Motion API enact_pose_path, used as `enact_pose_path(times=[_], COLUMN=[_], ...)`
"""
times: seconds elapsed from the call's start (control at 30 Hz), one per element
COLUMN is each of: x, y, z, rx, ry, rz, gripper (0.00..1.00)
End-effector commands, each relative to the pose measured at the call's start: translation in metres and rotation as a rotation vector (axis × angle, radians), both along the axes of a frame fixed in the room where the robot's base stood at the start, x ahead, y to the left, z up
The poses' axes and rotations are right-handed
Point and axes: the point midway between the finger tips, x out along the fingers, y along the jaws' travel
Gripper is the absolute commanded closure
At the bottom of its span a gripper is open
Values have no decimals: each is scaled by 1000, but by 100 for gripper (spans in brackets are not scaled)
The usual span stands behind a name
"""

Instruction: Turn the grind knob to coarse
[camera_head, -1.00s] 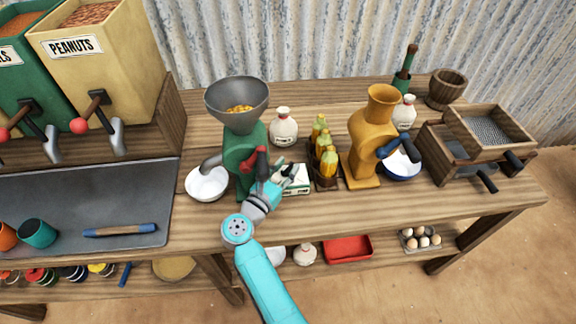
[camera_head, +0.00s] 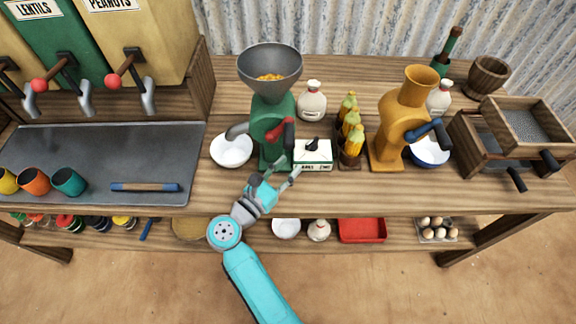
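A small white box (camera_head: 313,159) with a black knob (camera_head: 312,144) on top stands on the counter beside the green grinder (camera_head: 273,130). Dark lettering on the box's front is too small to read surely. The grinder has a grey hopper with yellow grain and a red crank handle (camera_head: 280,134). My gripper (camera_head: 286,171) is open and empty, its fingers spread, just in front of the grinder and the box's left front corner. It is apart from the black knob. Which way the knob points is hard to tell.
A white bowl (camera_head: 231,149) sits left of the grinder. A white jar (camera_head: 312,102) is behind the box. The counter's front strip (camera_head: 400,195) is clear.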

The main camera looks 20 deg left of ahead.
Motion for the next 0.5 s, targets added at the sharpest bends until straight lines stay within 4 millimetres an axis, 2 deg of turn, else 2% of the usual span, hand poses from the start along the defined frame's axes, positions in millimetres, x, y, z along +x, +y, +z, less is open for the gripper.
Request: enact_pose_path(times=[0.33, 0.43, 0.5], x=[0, -2, -5], y=[-4, -21, -44], z=[-1, -4, -6], rx=[-10, -68, -145], ry=[-1, -10, -23], rz=[-1, -5, -13], gripper=[61, 61, 61])
